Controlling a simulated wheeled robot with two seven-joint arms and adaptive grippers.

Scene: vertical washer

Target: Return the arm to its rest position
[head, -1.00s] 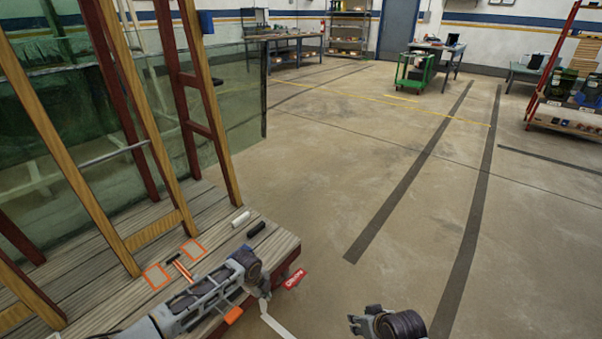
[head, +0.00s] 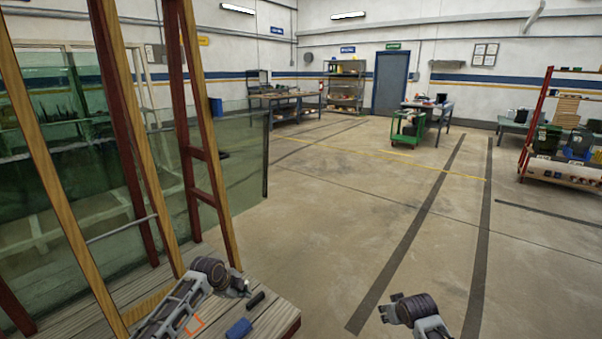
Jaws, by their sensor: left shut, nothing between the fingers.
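My left arm reaches over the slatted wooden platform at the lower left. Its gripper (head: 243,287) is small at the arm's end, close to a black cylinder (head: 256,299). It looks shut and empty. My right gripper (head: 387,312) is at the bottom, right of centre, over bare floor. Its fingers are too small to judge. The platform (head: 278,318) also carries a blue block (head: 239,328) and an orange square outline (head: 195,325), partly hidden by my left arm.
Wooden and red uprights (head: 205,150) and a large glass panel (head: 240,160) stand at the left, close to my left arm. The floor (head: 340,220) ahead is open. A green cart (head: 408,128), tables and a red rack (head: 540,120) are farther off.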

